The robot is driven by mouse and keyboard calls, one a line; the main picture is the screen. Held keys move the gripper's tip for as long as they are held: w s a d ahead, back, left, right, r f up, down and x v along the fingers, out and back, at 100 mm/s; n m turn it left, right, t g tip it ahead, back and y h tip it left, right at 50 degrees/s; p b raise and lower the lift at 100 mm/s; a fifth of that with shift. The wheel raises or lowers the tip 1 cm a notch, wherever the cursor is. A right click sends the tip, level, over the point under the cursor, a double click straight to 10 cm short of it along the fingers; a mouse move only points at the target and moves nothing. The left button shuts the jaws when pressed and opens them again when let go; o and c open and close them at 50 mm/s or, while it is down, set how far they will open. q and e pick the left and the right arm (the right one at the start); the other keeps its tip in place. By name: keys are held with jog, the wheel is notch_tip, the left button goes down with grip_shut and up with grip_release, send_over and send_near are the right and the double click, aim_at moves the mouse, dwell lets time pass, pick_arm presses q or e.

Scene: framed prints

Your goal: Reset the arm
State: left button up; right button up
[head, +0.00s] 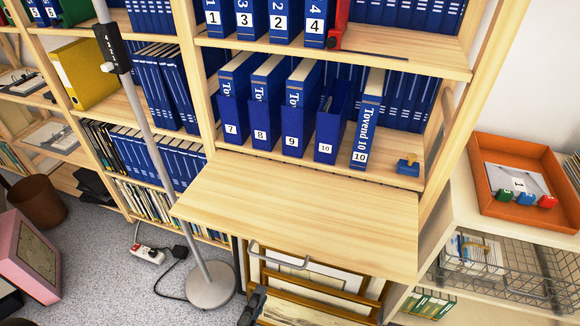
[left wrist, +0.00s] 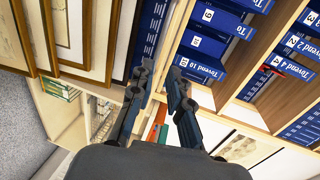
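My left gripper (head: 254,304) shows only in part at the bottom edge of the head view, in front of the framed prints below the wooden flap. In the left wrist view my left gripper (left wrist: 160,72) has its two dark fingers apart, with nothing between them. The framed prints (head: 320,285) lean under the flap, and they also show in the left wrist view (left wrist: 75,35). My right gripper is in neither view.
A wooden flap (head: 300,205) juts out below a shelf of blue binders (head: 297,115). A lamp pole (head: 150,130) stands left of it on a round base. An orange tray (head: 525,210) and a wire basket (head: 500,275) are at right. Grey carpet (head: 110,275) lies at lower left.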

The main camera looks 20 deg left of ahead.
pick_arm(q)
jog(key=s+a+f+n+g+p, duration=0.15)
jog(key=s+f+n+g, duration=0.25)
jog(key=f, duration=1.1)
jog(key=s+a+f+n+g+p, duration=0.1)
jog(key=s+a+f+n+g, duration=0.25)
jog(key=f, duration=1.05)
jog(key=s+a+f+n+g+p, duration=0.1)
jog(key=s+a+f+n+g, duration=0.2)
jog(key=s+f+n+g, duration=0.4)
jog(key=s+f+n, duration=0.1)
jog(key=s+f, duration=0.5)
jog(key=s, duration=0.4)
jog(key=shift+f+y+p, duration=0.3)
jog(key=shift+p, duration=0.05)
